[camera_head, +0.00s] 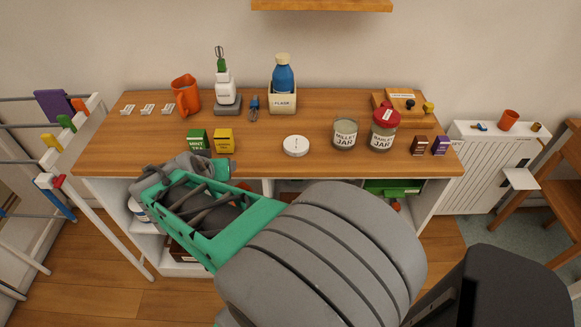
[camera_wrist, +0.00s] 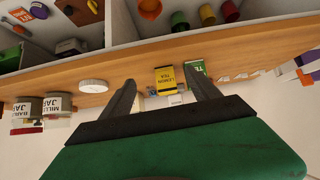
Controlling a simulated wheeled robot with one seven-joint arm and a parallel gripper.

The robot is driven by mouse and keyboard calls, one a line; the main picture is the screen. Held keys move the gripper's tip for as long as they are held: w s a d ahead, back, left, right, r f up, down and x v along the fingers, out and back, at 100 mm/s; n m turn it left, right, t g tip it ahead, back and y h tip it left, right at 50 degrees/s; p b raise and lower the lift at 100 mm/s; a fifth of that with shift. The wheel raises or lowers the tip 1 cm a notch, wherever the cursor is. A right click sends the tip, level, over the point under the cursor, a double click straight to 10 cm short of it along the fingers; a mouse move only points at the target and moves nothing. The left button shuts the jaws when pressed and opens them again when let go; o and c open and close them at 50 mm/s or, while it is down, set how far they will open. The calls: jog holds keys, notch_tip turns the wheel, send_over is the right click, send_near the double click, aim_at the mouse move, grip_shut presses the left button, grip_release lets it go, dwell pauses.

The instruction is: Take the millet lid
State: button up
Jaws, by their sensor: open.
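A round white lid (camera_head: 296,146) lies flat on the wooden counter, left of the open glass millet jar (camera_head: 345,133). In the wrist view, which looks upside down, the lid (camera_wrist: 93,86) is left of the fingers and the millet jar (camera_wrist: 57,105) farther left. My gripper (camera_wrist: 163,80) is open, with nothing between its fingers. In the head view, my gripper (camera_head: 187,172) is at the counter's front edge, well left of the lid and apart from it. Writing on the lid is too small to read.
The barley jar (camera_head: 384,129) with a red lid stands right of the millet jar. Green mint tea (camera_head: 197,140) and yellow lemon tea (camera_head: 224,141) boxes stand near my gripper. A blue bottle in a box (camera_head: 283,93) is behind. The counter around the white lid is clear.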

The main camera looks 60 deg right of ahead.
aim_at(294, 147)
jog(key=shift+o, duration=0.8)
jog(key=s+d+f+m+h+b, duration=0.1)
jog(key=d+f, duration=0.1)
jog(key=s+d+f+m+g+h+b, duration=0.1)
jog(key=s+d+f, duration=0.1)
jog(key=d, duration=0.1)
jog(key=s+d+f+m+h+b, duration=0.1)
jog(key=s+d+f, duration=0.1)
jog(key=d+f, duration=0.1)
jog(key=shift+f+g+b, duration=0.1)
jog(key=shift+g+b, duration=0.2)
jog(key=shift+b, duration=0.05)
jog(key=o, duration=0.3)
jog(key=s+d+m+h+b, duration=0.1)
jog(key=s+d+h+b, duration=0.1)
jog(key=s+d, duration=0.1)
jog(key=s+d+m+g+h+b, duration=0.1)
jog(key=s+d+h+b, duration=0.1)
jog(key=s+d, duration=0.1)
jog(key=shift+s+d+g+h, duration=0.2)
jog(key=shift+s+g+h, duration=0.1)
jog(key=shift+s+h, duration=0.1)
jog(key=d, duration=0.5)
jog(key=d+p, duration=0.1)
jog(key=d, duration=0.2)
jog(key=shift+w+f, duration=0.1)
jog(key=shift+w, duration=0.15)
jog(key=shift+c, duration=0.3)
jog(key=shift+a, duration=0.1)
jog(key=c, duration=1.3)
